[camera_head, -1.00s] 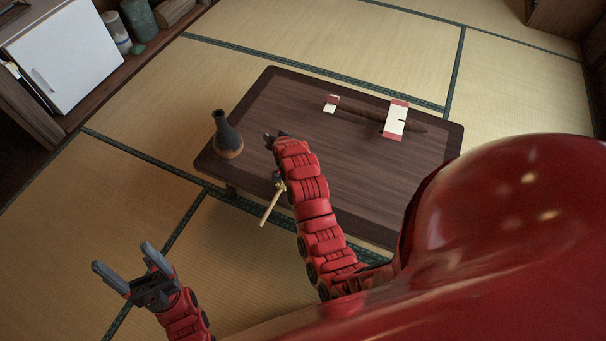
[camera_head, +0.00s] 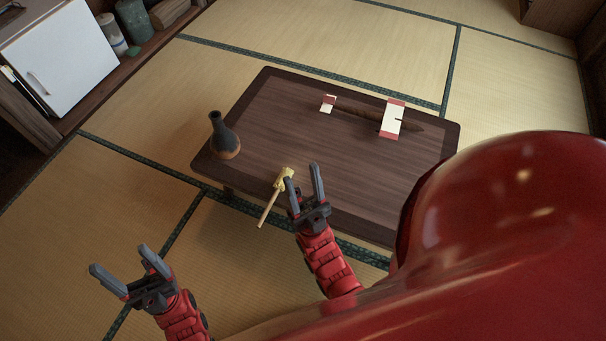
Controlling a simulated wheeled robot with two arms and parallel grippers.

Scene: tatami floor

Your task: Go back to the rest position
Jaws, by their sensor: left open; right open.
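My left gripper (camera_head: 128,270) is open and empty over the tatami at the lower left, in front of the table. My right gripper (camera_head: 302,184) is open with its fingers apart, above the near edge of the low dark wooden table (camera_head: 330,150). A wooden mallet with a yellowish head (camera_head: 283,178) lies at the table's near edge, its handle sticking out past the edge. The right gripper's left finger appears close beside the mallet head; I cannot tell whether they touch.
A dark vase (camera_head: 224,138) stands at the table's left corner. A brown stick-like object (camera_head: 358,109) with red-and-white pieces (camera_head: 393,119) lies at the far side. A white cabinet door (camera_head: 62,58) and shelf with jars are at the upper left. My red body covers the lower right.

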